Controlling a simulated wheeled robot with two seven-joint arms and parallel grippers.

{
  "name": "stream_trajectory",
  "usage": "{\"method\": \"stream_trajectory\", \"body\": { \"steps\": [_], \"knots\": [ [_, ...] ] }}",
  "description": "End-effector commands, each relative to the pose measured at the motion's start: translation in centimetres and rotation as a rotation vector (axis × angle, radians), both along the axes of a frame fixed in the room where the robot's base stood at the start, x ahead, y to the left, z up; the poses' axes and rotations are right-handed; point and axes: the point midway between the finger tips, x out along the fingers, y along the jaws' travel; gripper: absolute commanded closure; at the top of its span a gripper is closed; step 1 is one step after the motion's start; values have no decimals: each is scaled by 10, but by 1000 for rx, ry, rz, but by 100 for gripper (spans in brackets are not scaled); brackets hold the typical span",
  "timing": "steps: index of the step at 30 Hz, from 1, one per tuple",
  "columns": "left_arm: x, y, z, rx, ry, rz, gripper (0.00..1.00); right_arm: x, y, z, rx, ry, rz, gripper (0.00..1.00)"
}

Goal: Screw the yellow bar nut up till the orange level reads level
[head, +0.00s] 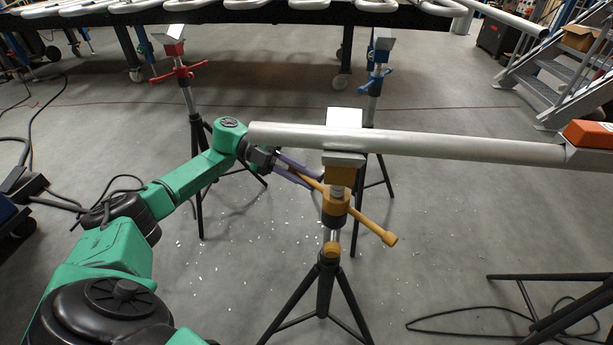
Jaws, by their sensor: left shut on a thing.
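The yellow bar nut (335,204) sits on the threaded post of a black tripod stand, its cross bar running from upper left to lower right. My left gripper (312,180), with purple fingers, is shut on the upper-left arm of that bar, just below the pipe. The orange level (590,133) lies on top at the pipe's right end and is cut off by the picture edge. Its reading cannot be made out. The long grey pipe (430,146) passes over the yellow stand's head (342,158) and looks tilted down to the right. My right gripper is not in view.
A red-handled stand (180,72) and a blue-handled stand (376,78) stand behind. A rack of coiled tubes (240,15) crosses the back. Metal steps (555,85) are at right. Tripod legs and a black cable (450,320) lie low at right. White bits dot the floor.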

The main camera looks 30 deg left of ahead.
Motion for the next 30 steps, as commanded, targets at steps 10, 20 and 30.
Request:
{"method": "stream_trajectory", "body": {
  "steps": [10, 20, 30],
  "knots": [
    [1, 0, 0, 1, -2, 3, 53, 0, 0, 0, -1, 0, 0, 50],
    [1, 40, 7, 2, -4, 8, 53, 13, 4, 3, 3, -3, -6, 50],
    [-2, 74, 16, 2, 0, 2, 53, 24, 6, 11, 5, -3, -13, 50]
  ]
}}
